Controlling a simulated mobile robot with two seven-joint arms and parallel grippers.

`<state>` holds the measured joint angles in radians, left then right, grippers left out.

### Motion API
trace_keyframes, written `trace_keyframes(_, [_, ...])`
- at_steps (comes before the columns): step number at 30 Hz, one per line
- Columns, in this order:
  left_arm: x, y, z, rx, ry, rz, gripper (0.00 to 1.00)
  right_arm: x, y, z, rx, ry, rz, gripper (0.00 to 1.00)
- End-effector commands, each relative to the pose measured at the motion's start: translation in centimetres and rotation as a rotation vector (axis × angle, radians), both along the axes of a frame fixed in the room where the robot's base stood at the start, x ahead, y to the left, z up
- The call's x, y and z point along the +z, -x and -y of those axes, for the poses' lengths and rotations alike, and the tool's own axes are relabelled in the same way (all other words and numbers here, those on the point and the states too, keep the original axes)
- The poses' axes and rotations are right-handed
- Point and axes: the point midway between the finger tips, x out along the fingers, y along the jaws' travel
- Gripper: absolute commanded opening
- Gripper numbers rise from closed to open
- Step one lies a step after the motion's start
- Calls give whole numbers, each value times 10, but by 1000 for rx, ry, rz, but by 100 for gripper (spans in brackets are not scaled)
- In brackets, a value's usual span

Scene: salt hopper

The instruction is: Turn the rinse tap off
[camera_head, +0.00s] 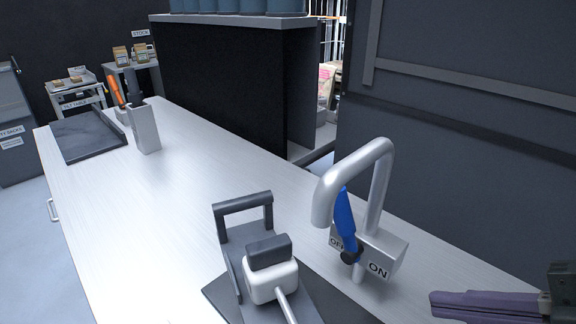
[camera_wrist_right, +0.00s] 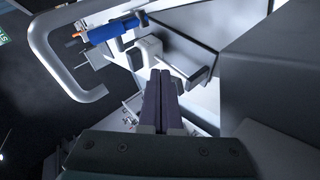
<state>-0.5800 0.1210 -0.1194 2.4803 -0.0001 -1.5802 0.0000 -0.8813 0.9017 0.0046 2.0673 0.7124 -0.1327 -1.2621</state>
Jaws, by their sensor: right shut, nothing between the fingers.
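The rinse tap (camera_head: 377,185) is a silver arched spout rising from a grey box (camera_head: 385,250) marked OFF on the left and ON on the right. Its blue lever (camera_head: 345,218) stands up from a dark pivot, tilted slightly left, beside the OFF mark. In the right wrist view the lever (camera_wrist_right: 113,29) and spout (camera_wrist_right: 42,50) show at upper left. My right gripper (camera_head: 434,303), with purple fingers, is shut and empty, right of the tap and apart from it. Its fingers (camera_wrist_right: 160,72) also show in the wrist view. My left gripper is out of view.
A dark handled frame (camera_head: 243,205) and a white block with a dark top (camera_head: 272,280) stand left of the tap. The pale counter (camera_head: 185,205) is mostly clear farther back. A dark wall panel (camera_head: 460,140) rises behind the tap.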

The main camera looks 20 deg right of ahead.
Motion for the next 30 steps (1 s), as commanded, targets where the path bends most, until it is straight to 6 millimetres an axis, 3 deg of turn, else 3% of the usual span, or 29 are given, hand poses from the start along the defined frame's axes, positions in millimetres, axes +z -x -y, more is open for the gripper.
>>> trace_keyframes(4, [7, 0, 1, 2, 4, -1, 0, 32, -19, 31, 109, 141, 214, 0])
trace_keyframes(10, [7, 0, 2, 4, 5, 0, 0, 52, -35, 48, 147, 232, 353, 0])
trace_keyframes(16, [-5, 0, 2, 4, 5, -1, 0, 45, -49, 43, 145, 235, 366, 0])
trace_keyframes(30, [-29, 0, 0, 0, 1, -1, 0, 21, -105, 20, 142, 233, 364, 0])
